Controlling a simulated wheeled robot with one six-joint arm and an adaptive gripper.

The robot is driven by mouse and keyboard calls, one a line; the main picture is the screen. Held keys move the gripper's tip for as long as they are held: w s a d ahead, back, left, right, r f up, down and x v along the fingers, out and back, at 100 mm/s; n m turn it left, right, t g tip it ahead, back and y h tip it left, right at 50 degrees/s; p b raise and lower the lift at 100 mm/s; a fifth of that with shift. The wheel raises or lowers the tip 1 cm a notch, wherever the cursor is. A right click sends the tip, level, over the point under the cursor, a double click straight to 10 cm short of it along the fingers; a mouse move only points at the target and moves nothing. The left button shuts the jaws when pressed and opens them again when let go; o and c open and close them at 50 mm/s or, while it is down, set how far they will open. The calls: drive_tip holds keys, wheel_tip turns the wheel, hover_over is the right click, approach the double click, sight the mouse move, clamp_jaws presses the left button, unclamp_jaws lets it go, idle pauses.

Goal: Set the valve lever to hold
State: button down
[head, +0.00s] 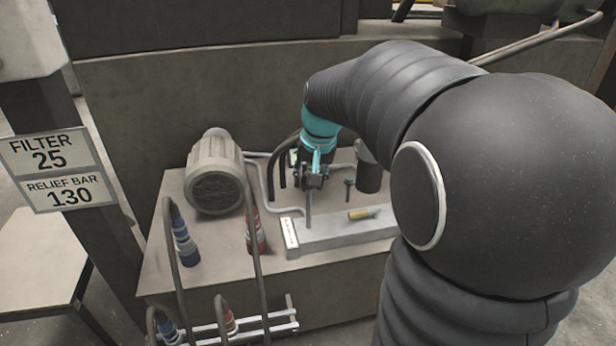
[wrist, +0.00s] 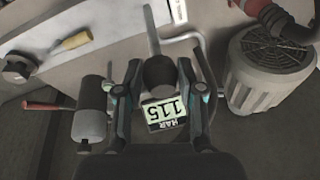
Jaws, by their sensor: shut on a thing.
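The valve lever shows in the wrist view as a pale rod (wrist: 151,28) with a dark knob (wrist: 158,72) at its end. My gripper (wrist: 159,80) has one finger on each side of the knob and is shut on it. In the head view my gripper (head: 313,180) is above the grey block (head: 345,233), with the lever's rod (head: 308,214) running down from it to the block. A small label plate (head: 289,238) is on the block's left end; its markings are too small to read. Most of the knob is hidden by my gripper in the head view.
A motor (head: 215,175) stands left of the lever, with hoses and red and blue fittings in front. A yellow-handled tool (head: 364,213) lies on the block. A dark cylinder (head: 369,178) stands behind. A display reading 115 (wrist: 166,112) is beyond the knob.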

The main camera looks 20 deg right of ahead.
drive_tip(key=shift+s+f, duration=0.15)
drive_tip(key=c, duration=0.7)
unclamp_jaws()
drive_tip(key=shift+d, duration=0.1)
drive_tip(key=shift+r, duration=0.25)
drive_tip(key=v, duration=1.1)
drive_tip(key=shift+r, duration=0.35)
